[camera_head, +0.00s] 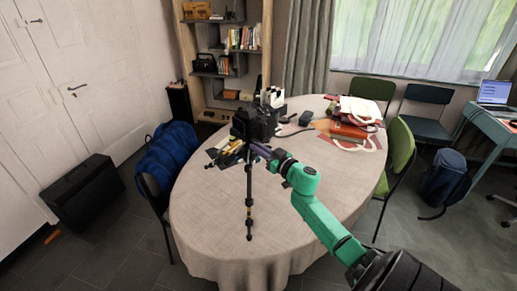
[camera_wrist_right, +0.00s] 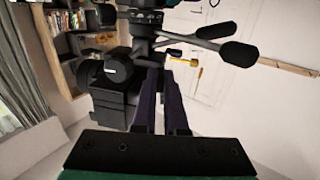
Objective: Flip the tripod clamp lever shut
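A black camera (camera_head: 254,122) sits on top of a dark tripod (camera_head: 249,195) at the table's near left side. In the right wrist view the camera (camera_wrist_right: 112,80) and the tripod head (camera_wrist_right: 148,18) appear close up, with black handles (camera_wrist_right: 238,52) reaching right. A small yellow piece (camera_wrist_right: 199,73) shows near the head; I cannot tell which part is the clamp lever or how far it is turned. My right gripper (camera_head: 256,149) is at the tripod head, just below the camera. Its dark purple fingers (camera_wrist_right: 162,76) lie close together with nothing visible between them. My left gripper is out of view.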

